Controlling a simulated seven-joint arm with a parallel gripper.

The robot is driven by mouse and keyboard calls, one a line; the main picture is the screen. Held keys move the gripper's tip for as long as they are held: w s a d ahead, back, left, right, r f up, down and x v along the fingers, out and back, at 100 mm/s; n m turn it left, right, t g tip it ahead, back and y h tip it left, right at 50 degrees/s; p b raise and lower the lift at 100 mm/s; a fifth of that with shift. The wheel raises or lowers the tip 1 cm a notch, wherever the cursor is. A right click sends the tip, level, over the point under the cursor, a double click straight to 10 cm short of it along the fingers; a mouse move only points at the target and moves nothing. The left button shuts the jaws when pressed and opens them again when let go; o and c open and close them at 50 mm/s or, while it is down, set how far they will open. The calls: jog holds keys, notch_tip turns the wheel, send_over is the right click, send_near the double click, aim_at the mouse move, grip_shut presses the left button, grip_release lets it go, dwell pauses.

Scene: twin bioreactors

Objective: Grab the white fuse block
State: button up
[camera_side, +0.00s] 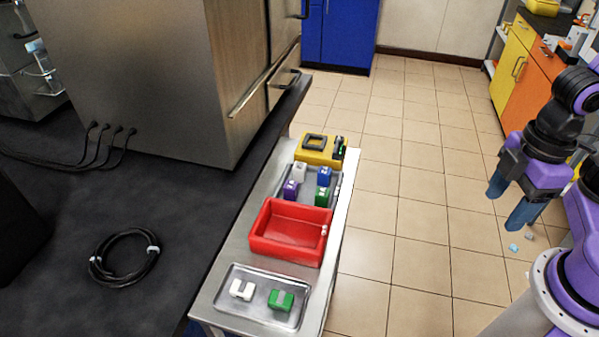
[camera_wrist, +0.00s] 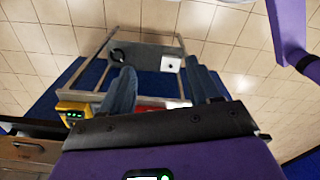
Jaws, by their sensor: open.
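Two white blocks show in the side view. One white block (camera_side: 299,173) sits in the far metal tray (camera_side: 334,197) with a purple block (camera_side: 290,190), a blue block (camera_side: 324,176) and a green block (camera_side: 323,194). The other white block (camera_side: 242,290) has a notched top and lies in the near metal tray (camera_side: 262,315), left of another green block (camera_side: 281,300). I cannot tell which is the fuse block. My gripper (camera_side: 508,202) is open and empty, high at the right, well away from the bench. Its blue fingers also show in the wrist view (camera_wrist: 164,88).
A red bin (camera_side: 290,251) stands between the trays. A yellow device (camera_side: 318,149) stands at the bench's far end. Tiled floor lies between bench and arm.

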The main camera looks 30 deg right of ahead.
jog(key=m+t+y, duration=0.3)
jog(key=t+y, duration=0.6)
send_near(300, 165)
jog(key=x, duration=0.7)
jog(key=shift+w+a+f, duration=0.15)
jog(key=shift+a, duration=0.15)
jog(key=c, duration=1.1)
